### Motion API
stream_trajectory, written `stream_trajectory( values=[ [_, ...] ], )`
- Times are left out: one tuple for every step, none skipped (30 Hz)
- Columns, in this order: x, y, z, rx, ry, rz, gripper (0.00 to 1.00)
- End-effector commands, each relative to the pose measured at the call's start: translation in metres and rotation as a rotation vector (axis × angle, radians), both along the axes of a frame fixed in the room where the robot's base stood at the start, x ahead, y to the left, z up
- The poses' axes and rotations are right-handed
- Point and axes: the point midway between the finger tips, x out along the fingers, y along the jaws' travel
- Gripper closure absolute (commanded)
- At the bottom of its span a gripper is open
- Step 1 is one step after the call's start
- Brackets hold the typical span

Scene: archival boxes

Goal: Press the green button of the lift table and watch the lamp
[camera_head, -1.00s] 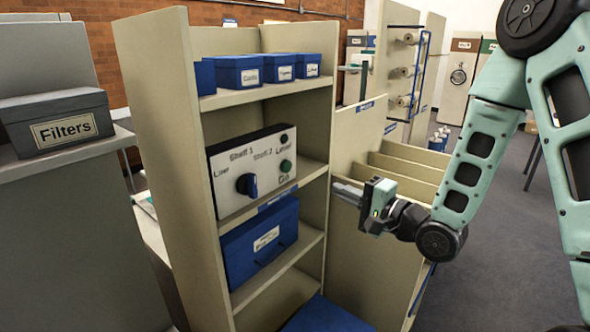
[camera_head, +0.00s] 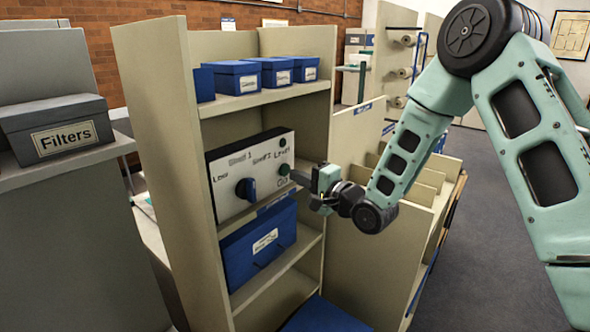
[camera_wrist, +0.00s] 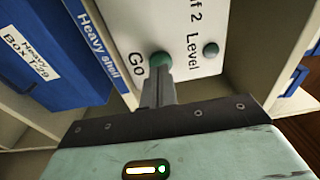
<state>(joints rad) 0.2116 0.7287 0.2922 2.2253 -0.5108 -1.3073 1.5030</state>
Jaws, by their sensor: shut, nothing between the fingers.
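The white control panel (camera_head: 228,205) stands on the middle shelf of a beige unit. The green button (camera_head: 284,170), by the "Go" label, is at its right end; it also shows in the wrist view (camera_wrist: 160,59). The small lamp (camera_head: 283,143), by the "Level" label, is above it; in the wrist view the lamp (camera_wrist: 210,49) looks dark grey-green and does not glow. My gripper (camera_head: 294,175) is shut and empty, its tips at the green button. In the wrist view the tips (camera_wrist: 158,72) cover the button's lower edge. I cannot tell whether they touch or press it.
A blue knob (camera_head: 246,188) sits left of the button. A blue box (camera_head: 258,243) lies on the shelf below, and several small blue boxes (camera_head: 237,77) stand above. A beige divider unit (camera_head: 355,140) is close on the right. Open floor (camera_head: 480,240) lies further right.

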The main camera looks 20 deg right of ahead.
Motion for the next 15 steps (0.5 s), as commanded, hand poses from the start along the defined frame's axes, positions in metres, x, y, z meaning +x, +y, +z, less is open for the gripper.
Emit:
stream_trajectory(
  values=[
    [0.0048, 0.0033, 0.0024, 0.000, 0.000, 0.002, 1.00],
    [0.0070, 0.0044, 0.0023, 0.000, -0.001, 0.001, 1.00],
    [0.0093, 0.0055, 0.0016, 0.000, 0.000, 0.001, 1.00],
    [0.0106, 0.0062, 0.0011, 0.001, 0.000, 0.001, 1.00],
    [0.0117, 0.0069, 0.0010, 0.001, 0.000, 0.001, 1.00],
    [0.0129, 0.0075, 0.0007, 0.001, 0.000, 0.001, 1.00],
    [0.0134, 0.0077, 0.0006, 0.000, -0.001, 0.001, 1.00],
    [0.0138, 0.0079, 0.0005, 0.000, -0.001, 0.000, 1.00],
    [0.0140, 0.0079, 0.0003, 0.000, -0.001, 0.000, 1.00],
    [0.0140, 0.0079, 0.0002, 0.000, -0.001, 0.000, 1.00],
    [0.0139, 0.0079, 0.0001, 0.000, -0.001, 0.000, 1.00],
    [0.0138, 0.0078, 0.0000, 0.000, -0.001, 0.000, 1.00],
    [0.0138, 0.0077, 0.0000, 0.000, -0.001, 0.000, 1.00],
    [0.0138, 0.0077, 0.0000, 0.000, -0.001, 0.000, 1.00],
    [0.0137, 0.0076, 0.0000, 0.000, -0.001, 0.000, 1.00]
  ],
)
